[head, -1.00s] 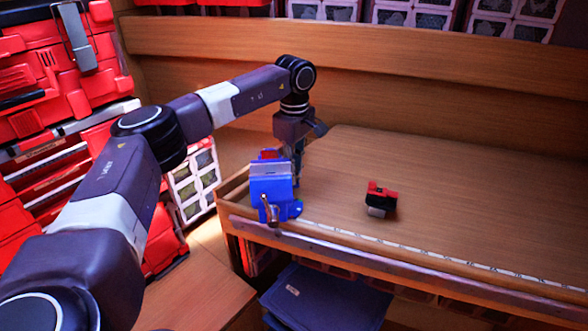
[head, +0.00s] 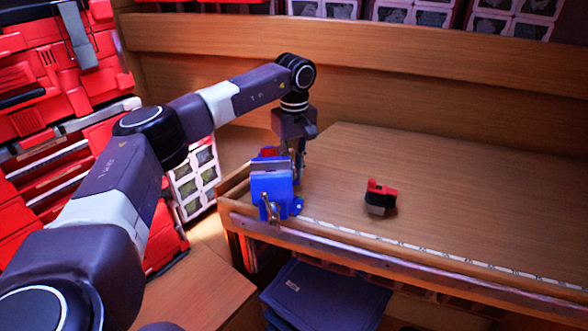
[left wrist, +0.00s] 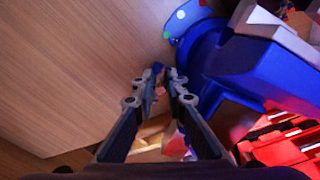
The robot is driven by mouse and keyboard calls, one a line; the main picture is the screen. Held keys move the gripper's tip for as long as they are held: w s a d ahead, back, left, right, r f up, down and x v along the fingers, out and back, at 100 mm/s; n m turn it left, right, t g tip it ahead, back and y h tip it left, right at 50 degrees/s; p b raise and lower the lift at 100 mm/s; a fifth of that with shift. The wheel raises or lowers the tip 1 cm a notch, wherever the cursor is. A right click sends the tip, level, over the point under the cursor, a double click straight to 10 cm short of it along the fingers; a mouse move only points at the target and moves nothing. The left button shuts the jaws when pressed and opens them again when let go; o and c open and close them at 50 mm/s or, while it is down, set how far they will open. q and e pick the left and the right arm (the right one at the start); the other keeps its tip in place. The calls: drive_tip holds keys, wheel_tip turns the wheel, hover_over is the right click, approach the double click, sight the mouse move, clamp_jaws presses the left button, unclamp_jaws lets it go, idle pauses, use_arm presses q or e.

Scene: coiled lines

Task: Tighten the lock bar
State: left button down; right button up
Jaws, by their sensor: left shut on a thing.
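A blue bench vise (head: 272,190) stands at the left front corner of the workbench, with a metal screw handle (head: 270,210) hanging at its front. My left gripper (head: 299,172) points down close behind and to the right of the vise, partly hidden by it. In the left wrist view the vise (left wrist: 215,60) fills the upper right, its round base beside my fingers. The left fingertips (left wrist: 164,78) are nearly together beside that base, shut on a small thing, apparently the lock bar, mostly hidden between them. My right gripper is not in view.
A small red and black object (head: 380,197) lies on the workbench (head: 460,200) to the right of the vise. A measuring strip runs along the front edge. Red tool cases (head: 40,70) fill the left side. Blue bins (head: 325,295) sit below. The bench's right side is clear.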

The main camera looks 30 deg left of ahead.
sight(295, 166)
use_arm(q)
drive_tip(key=shift+w+r, duration=0.15)
drive_tip(key=shift+r, duration=0.1)
drive_tip(key=c, duration=1.9)
unclamp_jaws()
drive_tip(key=shift+d, duration=0.1)
drive_tip(key=shift+c, duration=0.2)
drive_tip(key=shift+f, duration=0.15)
drive_tip(key=shift+s+f, duration=0.1)
drive_tip(key=shift+s, duration=0.1)
wheel_tip(295, 166, up, 8)
drive_tip(key=shift+f, duration=0.25)
drive_tip(key=shift+w+d+r, duration=0.1)
drive_tip(key=shift+w+r, duration=0.05)
drive_tip(key=shift+r, duration=0.25)
drive_tip(key=shift+o, duration=0.2)
